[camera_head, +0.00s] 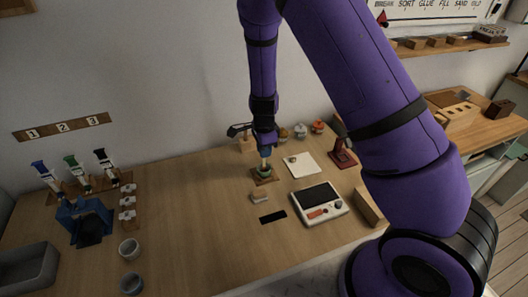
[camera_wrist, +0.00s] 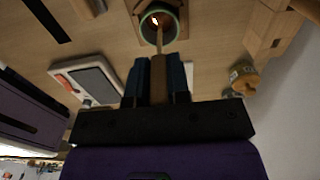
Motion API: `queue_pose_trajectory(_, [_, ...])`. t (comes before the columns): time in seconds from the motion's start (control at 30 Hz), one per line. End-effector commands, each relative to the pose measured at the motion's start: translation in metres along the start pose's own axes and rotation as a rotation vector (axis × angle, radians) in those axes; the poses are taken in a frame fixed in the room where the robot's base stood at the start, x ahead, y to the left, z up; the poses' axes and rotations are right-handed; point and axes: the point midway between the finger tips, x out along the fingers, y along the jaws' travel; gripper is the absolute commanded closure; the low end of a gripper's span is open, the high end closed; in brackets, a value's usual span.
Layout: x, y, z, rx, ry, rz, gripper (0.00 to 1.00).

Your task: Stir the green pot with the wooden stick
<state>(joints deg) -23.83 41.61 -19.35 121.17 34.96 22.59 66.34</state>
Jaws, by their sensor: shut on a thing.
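My gripper (camera_wrist: 158,82) is shut on the wooden stick (camera_wrist: 161,45), seen in the wrist view. The stick runs from between the fingers to the green pot (camera_wrist: 144,30), and its tip is at or inside the pot's mouth. The pot has a green rim and a bright spot inside, and it sits on a small brown wooden base (camera_wrist: 182,12). In the head view my gripper (camera_head: 265,149) points down over the green pot (camera_head: 264,171). The stick is mostly hidden there, and I cannot tell how deep its tip is.
A white scale-like device (camera_head: 320,205) stands right of the pot, with a white sheet (camera_head: 301,164) behind it. A small block (camera_head: 259,196) and a black strip (camera_head: 272,217) lie in front. Small jars (camera_head: 300,131) stand behind. Bare tabletop (camera_head: 190,200) lies to the left.

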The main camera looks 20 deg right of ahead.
Motion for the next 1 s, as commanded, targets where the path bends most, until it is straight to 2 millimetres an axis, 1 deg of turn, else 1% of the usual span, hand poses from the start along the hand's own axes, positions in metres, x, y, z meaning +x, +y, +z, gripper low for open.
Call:
queue_pose_trajectory(0.53, [-0.028,0.0,0.001,-0.001,-0.001,-0.001,1.0])
queue_pose_trajectory(1.0, [-0.034,0.0,0.0,0.0,0.0,-0.001,1.0])
